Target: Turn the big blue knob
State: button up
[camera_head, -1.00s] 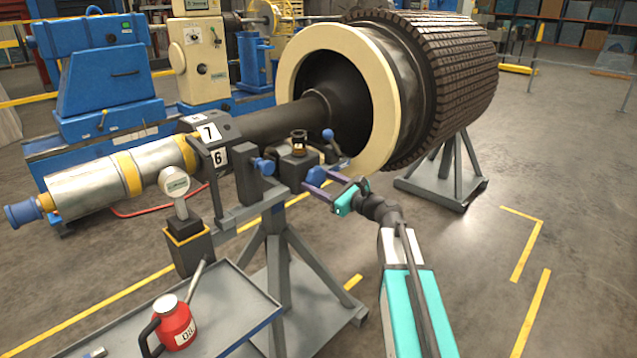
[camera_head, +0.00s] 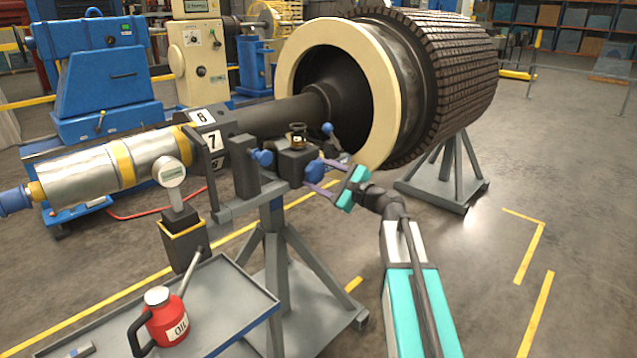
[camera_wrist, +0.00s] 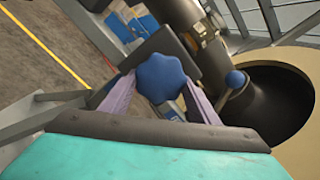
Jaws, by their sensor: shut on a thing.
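The big blue knob (camera_head: 314,171) is on the front side of a dark block (camera_head: 292,163) on top of the grey stand, beside the shaft. In the wrist view the lobed knob (camera_wrist: 160,78) sits between my two purple fingers. My gripper (camera_head: 315,176) is shut on the knob, one finger on each side of it. The teal gripper body is to the right of the knob in the head view. The fingertip contacts are partly hidden behind the knob in the wrist view.
A smaller blue knob (camera_head: 262,158) is left of the block, and a blue ball-ended lever (camera_head: 328,129) rises behind it. The cream rotor ring (camera_head: 385,90) is close behind. A red oil can (camera_head: 165,318) stands on a grey tray (camera_head: 235,290). Floor on the right is clear.

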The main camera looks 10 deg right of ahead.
jog(key=shift+n+b, duration=0.85)
jog(key=shift+n, duration=0.35)
jog(key=o, duration=1.1)
jog(key=shift+c, duration=0.2)
jog(key=shift+s+d, duration=0.1)
jog(key=p+v, duration=0.1)
jog(key=v, duration=1.2)
jog(key=shift+s+d, duration=0.2)
jog(key=shift+s, duration=0.05)
